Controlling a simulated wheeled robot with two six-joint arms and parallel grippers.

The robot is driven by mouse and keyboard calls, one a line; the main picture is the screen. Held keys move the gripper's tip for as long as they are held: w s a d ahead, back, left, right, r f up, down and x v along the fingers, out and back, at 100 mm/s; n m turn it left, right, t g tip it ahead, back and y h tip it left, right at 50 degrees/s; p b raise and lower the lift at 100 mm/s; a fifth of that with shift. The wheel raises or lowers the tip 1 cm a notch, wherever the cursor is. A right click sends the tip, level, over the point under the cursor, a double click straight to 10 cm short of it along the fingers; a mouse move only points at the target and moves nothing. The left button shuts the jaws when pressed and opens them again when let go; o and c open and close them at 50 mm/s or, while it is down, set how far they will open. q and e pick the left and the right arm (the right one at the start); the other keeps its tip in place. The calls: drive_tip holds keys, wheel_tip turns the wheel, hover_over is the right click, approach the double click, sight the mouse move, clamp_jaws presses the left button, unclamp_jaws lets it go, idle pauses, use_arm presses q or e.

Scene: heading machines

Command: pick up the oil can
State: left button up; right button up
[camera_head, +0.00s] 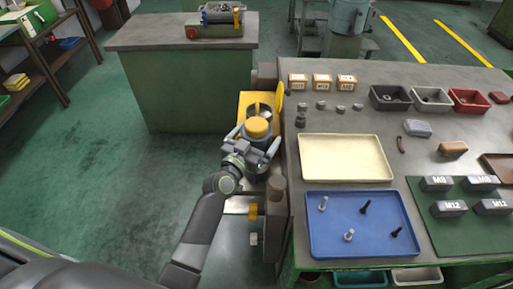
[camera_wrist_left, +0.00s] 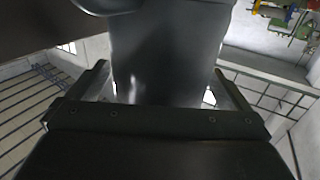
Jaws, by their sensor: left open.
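What looks like the oil can (camera_head: 258,127) shows a round orange-yellow top at the left edge of the workbench, beside a yellow bracket. Its lower part is hidden by my gripper in the head view. My left gripper (camera_head: 252,142) is open, with its fingers on either side of the can. In the left wrist view a smooth grey metal body (camera_wrist_left: 168,60) stands between the two spread fingers (camera_wrist_left: 165,95). I cannot tell whether either finger touches it. My right gripper is not in view.
The workbench (camera_head: 285,130) holds a cream tray (camera_head: 345,142), a blue tray (camera_head: 325,245) with several bolts, small boxes (camera_head: 322,81) and parts bins (camera_head: 390,92). A green cabinet (camera_head: 190,85) stands behind to the left. The floor (camera_head: 120,180) left of the arm is clear.

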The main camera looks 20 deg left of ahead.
use_arm(q)
drive_tip(key=shift+w, duration=0.2)
drive_tip(key=shift+c, duration=0.3)
drive_tip(key=c, duration=1.7)
drive_tip(key=shift+r, duration=0.15)
drive_tip(key=shift+c, duration=1.2)
